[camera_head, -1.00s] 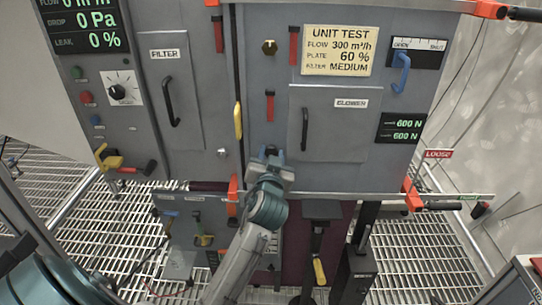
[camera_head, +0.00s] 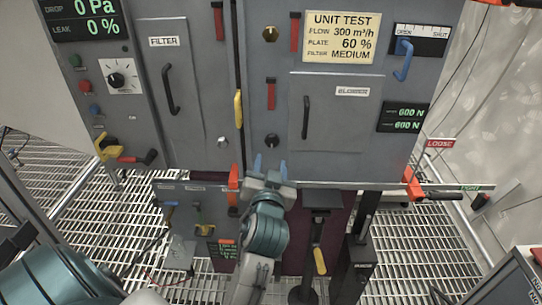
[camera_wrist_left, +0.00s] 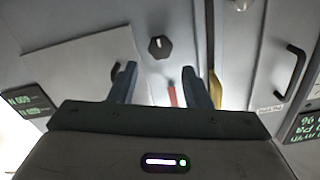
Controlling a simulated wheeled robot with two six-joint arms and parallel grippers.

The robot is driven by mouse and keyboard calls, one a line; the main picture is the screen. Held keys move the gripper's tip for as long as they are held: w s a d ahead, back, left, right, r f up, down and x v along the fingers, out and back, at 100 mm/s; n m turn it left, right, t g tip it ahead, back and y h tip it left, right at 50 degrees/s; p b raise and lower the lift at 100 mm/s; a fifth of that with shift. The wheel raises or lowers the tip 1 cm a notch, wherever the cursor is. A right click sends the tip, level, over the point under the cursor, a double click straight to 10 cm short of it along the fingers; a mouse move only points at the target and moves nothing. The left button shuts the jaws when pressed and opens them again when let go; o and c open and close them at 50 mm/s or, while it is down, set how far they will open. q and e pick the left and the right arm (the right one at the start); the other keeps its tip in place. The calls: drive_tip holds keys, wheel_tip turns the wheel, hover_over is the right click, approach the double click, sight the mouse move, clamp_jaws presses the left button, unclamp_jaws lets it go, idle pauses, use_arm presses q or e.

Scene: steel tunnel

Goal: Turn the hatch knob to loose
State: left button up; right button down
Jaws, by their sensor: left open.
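My left gripper (camera_head: 270,168) is open and empty just below this black knob, fingers apart and pointing at the cabinet. In the wrist view the knob lies beyond and between the fingertips (camera_wrist_left: 172,72), apart from them. My right gripper is not in view.
A yellow handle (camera_head: 239,109) and a silver knob (camera_head: 222,141) are left of the black knob. A red bar (camera_head: 271,94) is above it. A LOOSE sign (camera_head: 440,143) and an orange-black lever (camera_head: 414,187) are at the right edge. The blower panel (camera_head: 336,118) has a black handle.

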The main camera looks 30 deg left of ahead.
use_arm(q)
drive_tip(key=shift+v, duration=1)
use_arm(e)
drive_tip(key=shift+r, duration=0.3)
